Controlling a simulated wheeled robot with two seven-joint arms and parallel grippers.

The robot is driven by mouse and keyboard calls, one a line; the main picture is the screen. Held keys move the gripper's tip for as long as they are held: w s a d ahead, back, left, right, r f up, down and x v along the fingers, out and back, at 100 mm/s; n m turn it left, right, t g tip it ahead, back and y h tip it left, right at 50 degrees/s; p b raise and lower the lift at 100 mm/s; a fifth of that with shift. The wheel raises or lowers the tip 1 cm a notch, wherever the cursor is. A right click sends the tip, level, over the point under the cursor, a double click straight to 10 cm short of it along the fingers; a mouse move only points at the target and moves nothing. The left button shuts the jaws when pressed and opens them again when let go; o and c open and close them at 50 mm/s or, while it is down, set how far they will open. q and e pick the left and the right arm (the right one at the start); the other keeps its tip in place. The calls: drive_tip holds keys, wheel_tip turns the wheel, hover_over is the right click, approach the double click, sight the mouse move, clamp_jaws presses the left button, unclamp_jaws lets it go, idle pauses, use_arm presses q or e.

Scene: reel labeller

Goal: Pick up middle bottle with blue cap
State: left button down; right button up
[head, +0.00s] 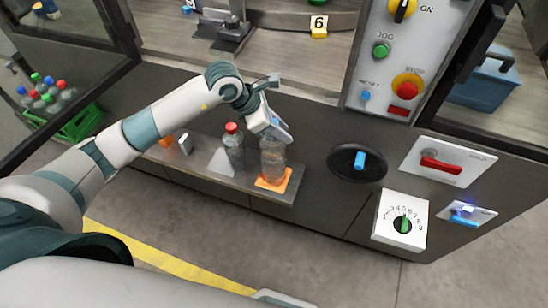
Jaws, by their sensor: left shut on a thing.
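My left gripper (270,122) reaches down from the left over the ledge and is shut on the top of a clear bottle (272,160). The gripper hides this bottle's cap, so I cannot make out the cap's colour. The bottle is upright over an orange square pad (273,181) at the ledge's right end; I cannot tell whether it touches the pad. To its left stands another clear bottle with a red cap (232,128), beside a pale square pad (221,163). My right gripper is not in view.
The dark ledge (237,181) juts from the machine front. A small grey piece (185,143) stands near its left end. A green crate (78,124) holds several capped bottles at the far left.

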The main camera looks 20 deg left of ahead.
use_arm(q)
drive_tip(key=shift+s+a+f, duration=0.1)
drive_tip(key=shift+f, duration=0.1)
idle(0.3)
drive_tip(key=shift+r, duration=0.1)
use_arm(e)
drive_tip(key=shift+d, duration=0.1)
